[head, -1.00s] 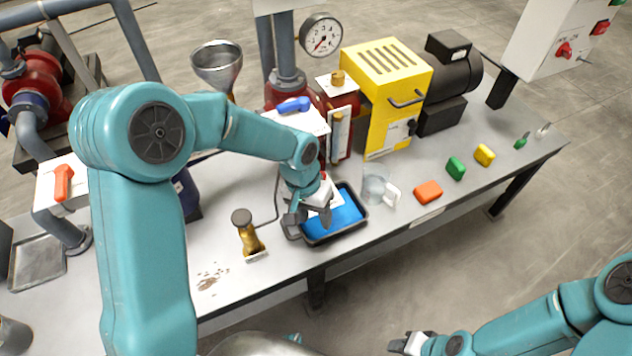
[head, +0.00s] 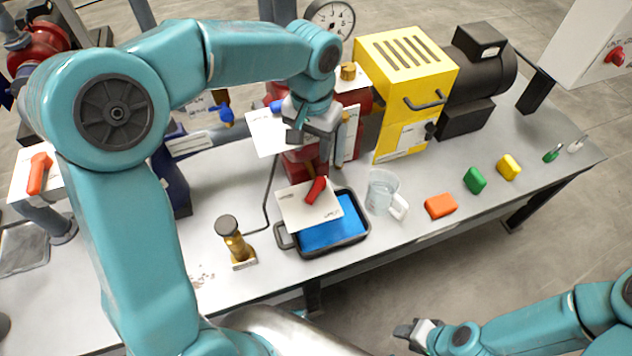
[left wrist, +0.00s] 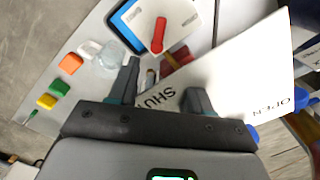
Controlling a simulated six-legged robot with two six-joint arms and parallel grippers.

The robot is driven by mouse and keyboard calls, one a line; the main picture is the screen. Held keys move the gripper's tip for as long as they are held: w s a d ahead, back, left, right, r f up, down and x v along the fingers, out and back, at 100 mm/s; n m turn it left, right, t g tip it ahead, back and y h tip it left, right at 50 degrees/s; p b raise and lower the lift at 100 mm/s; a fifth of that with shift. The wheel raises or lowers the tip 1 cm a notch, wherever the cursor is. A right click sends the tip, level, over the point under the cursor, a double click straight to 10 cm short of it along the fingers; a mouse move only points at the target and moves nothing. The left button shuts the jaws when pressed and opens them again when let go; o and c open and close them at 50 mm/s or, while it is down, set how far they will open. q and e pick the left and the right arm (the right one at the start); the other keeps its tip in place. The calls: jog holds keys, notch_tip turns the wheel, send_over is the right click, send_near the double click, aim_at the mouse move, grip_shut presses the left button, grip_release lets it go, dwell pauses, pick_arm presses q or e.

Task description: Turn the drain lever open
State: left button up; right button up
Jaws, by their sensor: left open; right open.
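The drain lever is a red handle (head: 316,190) on a white label plate (head: 300,212) above the blue tray; it slants across the plate between two labels too small to read. The red handle also shows in the left wrist view (left wrist: 158,35), beyond the fingers. My left gripper (head: 311,142) is open and empty, above and behind the lever, apart from it. In the left wrist view its fingers (left wrist: 163,82) are spread before a nearer white plate (left wrist: 235,70) marked SHUT and OPEN. My right gripper (head: 405,334) is open and empty, off the bench's front edge.
A black-rimmed tray (head: 362,238) with blue contents sits under the lever. A clear jug (head: 381,190) stands right of it, a brass valve (head: 233,240) left. A blue lever (head: 277,106) is partly hidden behind my left gripper. The yellow housing (head: 405,75) stands at right.

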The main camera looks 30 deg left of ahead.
aim_at(313, 193)
pick_arm(q)
jog(key=f+b, duration=0.1)
jog(key=f, duration=1.5)
jog(key=shift+s, duration=0.2)
jog(key=shift+c, duration=0.3)
grip_shut()
